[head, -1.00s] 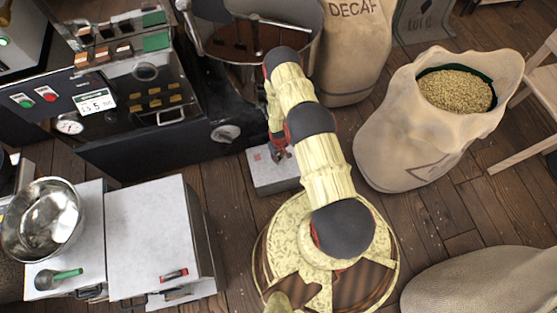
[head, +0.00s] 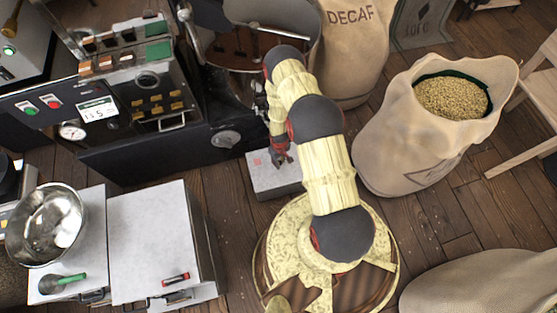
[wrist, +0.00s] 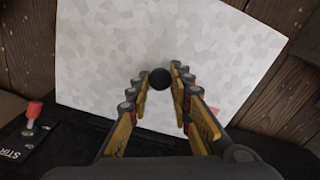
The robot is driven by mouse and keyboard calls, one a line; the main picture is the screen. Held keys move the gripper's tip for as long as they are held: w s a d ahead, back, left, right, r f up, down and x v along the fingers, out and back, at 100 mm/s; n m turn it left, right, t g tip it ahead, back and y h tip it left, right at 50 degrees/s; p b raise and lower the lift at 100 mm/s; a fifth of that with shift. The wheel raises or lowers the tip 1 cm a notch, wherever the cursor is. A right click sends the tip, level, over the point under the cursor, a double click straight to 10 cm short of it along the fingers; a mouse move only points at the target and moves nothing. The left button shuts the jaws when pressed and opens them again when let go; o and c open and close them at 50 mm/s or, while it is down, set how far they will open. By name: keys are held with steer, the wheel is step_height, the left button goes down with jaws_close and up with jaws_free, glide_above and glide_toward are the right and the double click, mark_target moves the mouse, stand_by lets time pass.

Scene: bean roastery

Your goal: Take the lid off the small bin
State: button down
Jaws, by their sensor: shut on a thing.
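The small bin (head: 278,190) is a low grey box on the floor below the roaster, partly hidden by my arm. Its flat pale lid (head: 264,173) lies on top, with a small red mark on it. In the wrist view the lid (wrist: 110,45) fills the upper middle, and a round black knob (wrist: 161,79) stands on it. My gripper (head: 282,158) is over the lid. In the wrist view my gripper (wrist: 159,82) has its fingertips on both sides of the knob, shut on it. I cannot see a gap between lid and bin.
The roaster (head: 140,140) stands behind and left of the bin. An open sack of beans (head: 400,150) stands at right. Wooden floor is clear between.

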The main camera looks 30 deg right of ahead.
mark_target(281, 171)
steer(key=s+r, duration=0.1)
steer(key=r, duration=0.1)
steer(key=s+a+r+p, duration=0.1)
steer(key=s+r, duration=0.1)
steer(key=s+a+r+p, duration=0.2)
steer(key=s+r, duration=0.1)
steer(key=s, duration=0.5)
steer(key=shift+a+r, duration=0.15)
steer(key=shift+a, duration=0.2)
